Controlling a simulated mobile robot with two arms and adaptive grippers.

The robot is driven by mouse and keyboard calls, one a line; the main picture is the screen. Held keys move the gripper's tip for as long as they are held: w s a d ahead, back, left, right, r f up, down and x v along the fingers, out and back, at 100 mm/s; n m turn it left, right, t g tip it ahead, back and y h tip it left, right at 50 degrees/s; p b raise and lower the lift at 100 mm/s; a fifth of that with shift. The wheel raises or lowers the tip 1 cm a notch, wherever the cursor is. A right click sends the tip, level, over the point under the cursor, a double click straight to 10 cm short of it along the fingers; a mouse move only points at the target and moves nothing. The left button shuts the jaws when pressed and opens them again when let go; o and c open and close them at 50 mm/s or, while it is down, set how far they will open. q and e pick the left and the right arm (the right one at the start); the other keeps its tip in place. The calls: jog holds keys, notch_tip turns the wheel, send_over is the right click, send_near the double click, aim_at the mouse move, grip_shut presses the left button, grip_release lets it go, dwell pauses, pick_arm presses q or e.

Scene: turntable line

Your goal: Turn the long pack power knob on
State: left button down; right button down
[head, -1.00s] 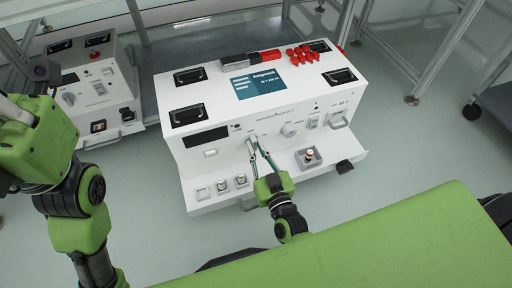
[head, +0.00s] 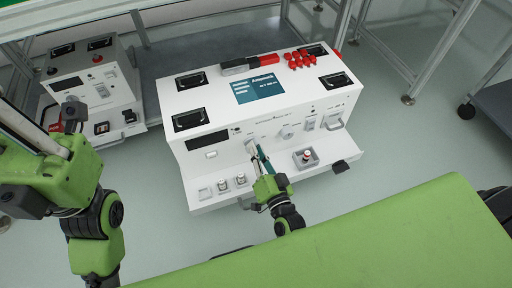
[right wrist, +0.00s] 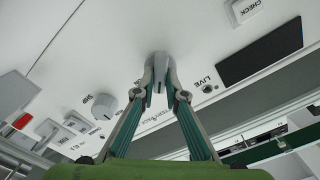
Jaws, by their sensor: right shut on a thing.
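The long pack (head: 225,110) is a wide white unit with a sloping front panel, in the middle of the head view. My right gripper (head: 250,147) reaches its front panel from below. In the right wrist view my right gripper (right wrist: 160,72) is shut on the grey power knob, with its fingertips on either side and largely hiding it. The knob's exact angle is hard to read. A "LIVE" label is printed to the right of it. My left arm is at the left; its gripper (head: 72,114) shows only as a dark shape, jaws unclear.
A round grey knob (right wrist: 104,107) sits on the same panel, left of the held one in the wrist view. A smaller white unit (head: 85,80) stands at the left. Red parts (head: 300,60) lie on the long pack's top. A ledge (head: 262,190) runs below the panel.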

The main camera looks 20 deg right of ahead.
jog(key=shift+d+f+m, duration=0.1)
jog(key=shift+m, duration=2.4)
jog(key=shift+d+f+m, duration=0.1)
jog(key=shift+m, duration=2.4)
jog(key=c, duration=2.1)
grip_release()
jog(key=shift+a, duration=0.1)
